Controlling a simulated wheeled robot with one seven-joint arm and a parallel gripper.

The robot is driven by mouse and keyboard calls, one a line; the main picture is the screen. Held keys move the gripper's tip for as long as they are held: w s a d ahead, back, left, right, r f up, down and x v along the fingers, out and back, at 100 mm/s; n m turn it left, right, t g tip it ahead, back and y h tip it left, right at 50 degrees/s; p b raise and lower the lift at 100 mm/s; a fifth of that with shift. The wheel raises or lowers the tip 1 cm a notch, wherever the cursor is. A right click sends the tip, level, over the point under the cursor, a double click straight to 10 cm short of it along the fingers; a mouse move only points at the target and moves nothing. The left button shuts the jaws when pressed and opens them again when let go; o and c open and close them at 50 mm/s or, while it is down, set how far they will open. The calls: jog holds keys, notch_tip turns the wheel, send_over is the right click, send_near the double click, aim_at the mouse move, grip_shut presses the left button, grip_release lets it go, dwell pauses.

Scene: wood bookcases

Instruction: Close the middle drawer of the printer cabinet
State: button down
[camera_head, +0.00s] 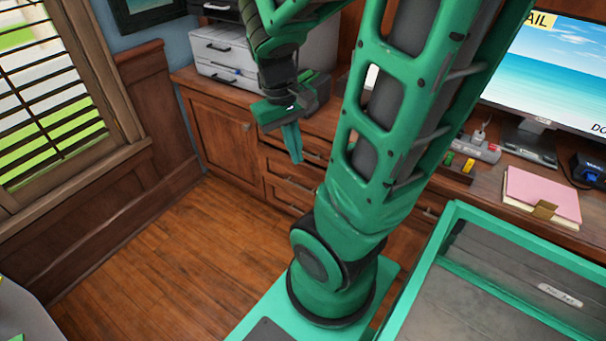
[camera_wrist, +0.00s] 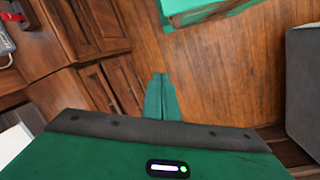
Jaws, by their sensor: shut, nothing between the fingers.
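The printer cabinet (camera_head: 222,125) is brown wood, with a panelled door at the left and a column of drawers to its right. A middle drawer front (camera_head: 288,178) shows below and just left of my gripper's tips. Its far end and the drawers to its right are partly hidden by my arm. I cannot tell how far the drawer stands out. My gripper (camera_head: 296,158) is shut and empty, pointing down in front of the drawers. In the wrist view its green fingers (camera_wrist: 160,78) are together over the wood floor, with the panelled cabinet fronts (camera_wrist: 112,82) to their left.
A white printer (camera_head: 222,55) stands on the cabinet top. A monitor (camera_head: 550,75) and a pink folder (camera_head: 540,195) are on the desk at the right. The wood floor (camera_head: 150,245) is clear at the left, beside a panelled wall and window (camera_head: 50,100).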

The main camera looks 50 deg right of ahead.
jog(key=w+d+f+n+g+h, duration=0.2)
jog(key=w+d+f+n+h, duration=0.15)
jog(key=w+d+f, duration=0.35)
jog(key=n+t+h, duration=0.4)
jog(key=n+h, duration=0.6)
jog(key=n, duration=1)
send_near(308, 169)
jog(key=x, duration=0.6)
jog(key=shift+s, duration=0.2)
jog(key=shift+d, duration=0.1)
jog(key=shift+w, duration=0.15)
